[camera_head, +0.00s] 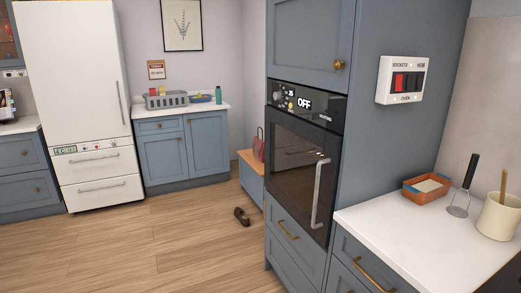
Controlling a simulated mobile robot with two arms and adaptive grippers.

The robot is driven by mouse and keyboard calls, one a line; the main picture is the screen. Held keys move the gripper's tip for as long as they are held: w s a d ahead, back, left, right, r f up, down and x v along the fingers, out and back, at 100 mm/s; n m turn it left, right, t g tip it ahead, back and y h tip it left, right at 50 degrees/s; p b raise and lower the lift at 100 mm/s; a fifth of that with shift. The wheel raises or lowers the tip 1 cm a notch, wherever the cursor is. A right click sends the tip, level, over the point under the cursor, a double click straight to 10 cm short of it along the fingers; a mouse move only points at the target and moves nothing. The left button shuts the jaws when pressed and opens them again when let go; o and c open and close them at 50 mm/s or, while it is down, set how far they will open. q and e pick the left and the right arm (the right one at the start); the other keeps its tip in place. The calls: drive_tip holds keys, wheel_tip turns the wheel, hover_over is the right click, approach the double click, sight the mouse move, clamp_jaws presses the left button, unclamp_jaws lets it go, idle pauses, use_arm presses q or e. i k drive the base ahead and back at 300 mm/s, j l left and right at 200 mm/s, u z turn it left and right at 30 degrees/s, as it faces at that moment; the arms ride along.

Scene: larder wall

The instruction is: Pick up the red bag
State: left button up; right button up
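A red bag (258,147) with a thin raised handle stands upright on a low blue-grey bench with a wooden top (247,161), past the oven cabinet. Its right side is partly hidden by the oven cabinet's edge. It is small and far off in the head view. Neither of my grippers shows in this view.
A tall oven cabinet (280,224) stands close on the right, with a white counter (389,234) in front. Dark shoes (241,216) lie on the wooden floor before the bench. A white fridge (84,84) is at the left. The floor (165,235) is otherwise open.

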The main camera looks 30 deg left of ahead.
sight(258, 144)
drive_tip(key=i+j+u, duration=0.25)
drive_tip(key=j+u, duration=0.15)
drive_tip(key=i+j+u, duration=0.9)
drive_tip(key=i+u, duration=0.2)
drive_tip(key=i+j+u, duration=0.2)
drive_tip(key=i, duration=0.75)
drive_tip(key=i+u, duration=0.15)
drive_tip(key=i, duration=0.8)
drive_tip(key=i+z, duration=0.2)
drive_tip(key=i, duration=0.45)
drive_tip(key=i+z, duration=0.15)
drive_tip(key=i, duration=0.5)
drive_tip(key=i+j+z, duration=0.2)
drive_tip(key=i, duration=0.45)
